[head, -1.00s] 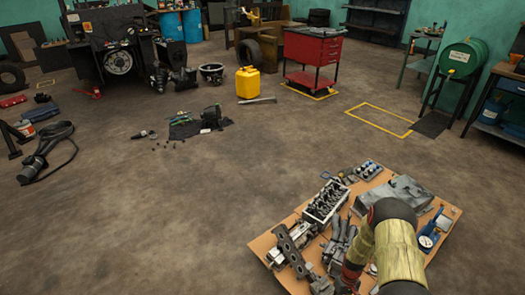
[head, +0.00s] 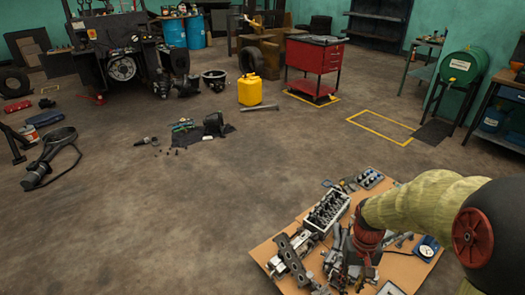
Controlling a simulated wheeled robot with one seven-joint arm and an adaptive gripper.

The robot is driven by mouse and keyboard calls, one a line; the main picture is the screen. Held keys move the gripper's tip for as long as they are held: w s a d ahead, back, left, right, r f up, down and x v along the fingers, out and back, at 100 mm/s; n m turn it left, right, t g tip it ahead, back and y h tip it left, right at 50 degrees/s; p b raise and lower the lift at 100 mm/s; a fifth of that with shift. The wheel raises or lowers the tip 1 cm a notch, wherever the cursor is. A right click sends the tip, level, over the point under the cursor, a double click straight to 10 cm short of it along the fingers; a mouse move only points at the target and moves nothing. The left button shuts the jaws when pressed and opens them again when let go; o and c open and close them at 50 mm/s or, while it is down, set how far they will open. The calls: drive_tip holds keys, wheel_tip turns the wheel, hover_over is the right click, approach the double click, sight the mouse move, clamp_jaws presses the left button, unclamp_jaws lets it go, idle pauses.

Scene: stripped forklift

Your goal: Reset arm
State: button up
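My arm reaches in from the right edge of the head view, in a yellow padded sleeve with a black joint and a red cap. Its far end, with a reddish wrapped part, points down over the board of engine parts. My gripper (head: 360,266) is at that end, low over the parts. Its fingers blend into the dark and grey parts there, so I cannot tell whether they are open or shut, or hold anything. The tan board (head: 267,256) carries an engine block (head: 327,211), metal parts (head: 290,258) and a blue gauge (head: 427,247).
A stripped forklift (head: 115,60) stands at the back left. A yellow can (head: 250,88) and a red tool cart (head: 313,62) stand mid-floor. A green drum (head: 461,63) is on a stand at the right. Loose tools (head: 48,155) lie at the left.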

drive_tip(key=s+a+r+t+p, duration=0.2)
drive_tip(key=s+r, duration=0.3)
drive_tip(key=r, duration=0.8)
drive_tip(key=s+a+r+n+t+p, duration=0.1)
drive_tip(key=s+a+r+t, duration=0.3)
drive_tip(key=r, duration=0.9)
drive_tip(key=shift+s+a+r+t+p, duration=0.2)
drive_tip(key=shift+s+a+t+p, duration=0.3)
drive_tip(key=shift+s, duration=0.65)
drive_tip(key=shift+o, duration=0.4)
drive_tip(key=shift+d, duration=0.2)
